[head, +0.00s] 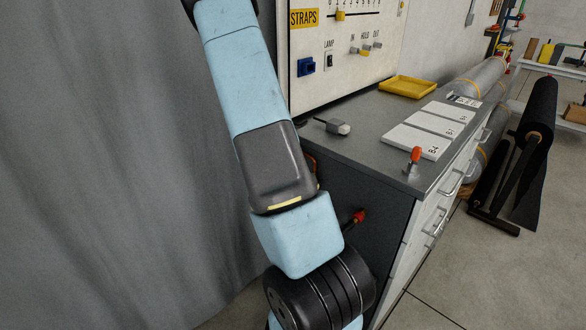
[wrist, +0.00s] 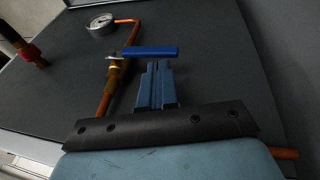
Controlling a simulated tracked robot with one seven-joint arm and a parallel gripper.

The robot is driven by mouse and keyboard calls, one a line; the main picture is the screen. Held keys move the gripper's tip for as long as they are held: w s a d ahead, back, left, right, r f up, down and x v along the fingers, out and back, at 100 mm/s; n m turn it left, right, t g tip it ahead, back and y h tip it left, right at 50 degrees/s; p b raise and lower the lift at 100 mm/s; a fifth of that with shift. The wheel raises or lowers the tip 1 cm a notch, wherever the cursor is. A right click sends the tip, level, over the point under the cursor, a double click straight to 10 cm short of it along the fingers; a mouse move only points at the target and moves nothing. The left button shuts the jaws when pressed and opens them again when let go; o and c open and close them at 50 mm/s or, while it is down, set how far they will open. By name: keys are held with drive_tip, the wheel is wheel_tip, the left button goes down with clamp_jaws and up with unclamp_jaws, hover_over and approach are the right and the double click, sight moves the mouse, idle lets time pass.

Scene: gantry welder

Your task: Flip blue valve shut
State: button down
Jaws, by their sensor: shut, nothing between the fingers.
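In the wrist view, the blue valve handle (wrist: 150,52) is a flat lever lying roughly level across the picture. It sits on a brass valve body (wrist: 114,72) in a copper pipe (wrist: 104,98). My gripper (wrist: 159,66) is shut and empty. Its fingertips are just below the middle of the lever in the picture, right of the brass body; I cannot tell whether they touch it. In the head view, my arm hides the blue valve and my gripper.
A round gauge (wrist: 101,25) tops the pipe. A red-handled fitting (wrist: 32,55) is at the left; a red knob (head: 359,216) shows on the cabinet side. On the grey counter (head: 375,160) stand an orange-handled clamp (head: 415,157) and a yellow tray (head: 408,87). A grey curtain (head: 110,160) hangs left.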

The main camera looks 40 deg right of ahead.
drive_tip(key=d+v, duration=0.1)
drive_tip(key=v, duration=1.3)
drive_tip(key=shift+w, duration=0.2)
drive_tip(key=shift+r, duration=0.15)
